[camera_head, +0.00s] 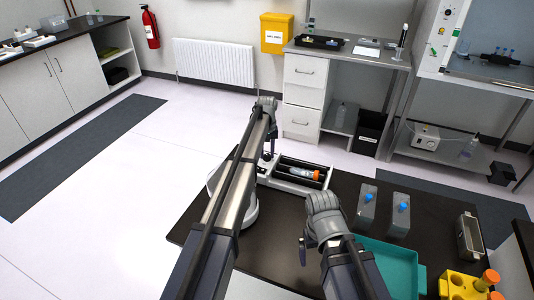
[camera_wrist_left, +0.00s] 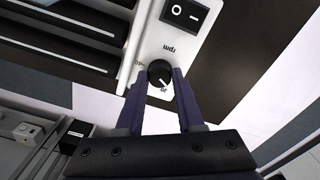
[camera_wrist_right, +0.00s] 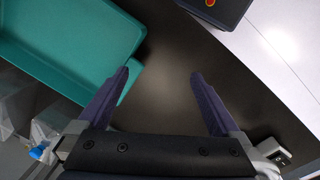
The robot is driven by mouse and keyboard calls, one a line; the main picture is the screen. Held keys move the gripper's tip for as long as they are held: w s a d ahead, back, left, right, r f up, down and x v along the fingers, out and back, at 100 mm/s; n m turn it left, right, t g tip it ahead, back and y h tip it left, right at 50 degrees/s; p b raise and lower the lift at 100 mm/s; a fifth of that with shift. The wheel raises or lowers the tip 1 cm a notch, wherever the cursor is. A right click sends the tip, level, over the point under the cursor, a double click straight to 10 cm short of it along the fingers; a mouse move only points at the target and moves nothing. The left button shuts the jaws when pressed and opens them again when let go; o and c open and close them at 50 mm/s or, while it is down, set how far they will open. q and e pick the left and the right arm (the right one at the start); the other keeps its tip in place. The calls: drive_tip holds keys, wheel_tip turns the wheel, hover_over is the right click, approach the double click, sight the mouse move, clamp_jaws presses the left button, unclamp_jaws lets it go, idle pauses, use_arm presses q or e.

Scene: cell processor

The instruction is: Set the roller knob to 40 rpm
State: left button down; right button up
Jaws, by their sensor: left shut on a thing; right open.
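The black roller knob (camera_wrist_left: 160,72) sits on the white control panel (camera_wrist_left: 190,45) of the roller machine, under "rpm" lettering that appears upside down in the left wrist view. A white pointer line on the knob points to the lower right of that view; the small scale figures are hard to read. My left gripper (camera_wrist_left: 160,78) is shut on the knob, one finger on each side. In the head view the roller machine (camera_head: 262,171) stands on the dark bench, with an orange-capped bottle (camera_head: 305,174) in it. My right gripper (camera_wrist_right: 160,82) is open and empty over the bench.
A power switch (camera_wrist_left: 185,13) is beside the knob. A teal tray (camera_head: 395,262), two grey blue-capped containers (camera_head: 366,208) and a yellow rack (camera_head: 462,286) are on the right of the bench. Dark bench surface is bare below my right gripper.

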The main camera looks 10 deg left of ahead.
use_arm(q)
drive_tip(key=m, duration=0.4)
drive_tip(key=shift+m, duration=0.4)
drive_tip(key=m, duration=0.3)
drive_tip(key=shift+m, duration=0.3)
drive_tip(key=m, duration=1.8)
drive_tip(key=shift+s, duration=0.1)
drive_tip(key=shift+m, duration=1.8)
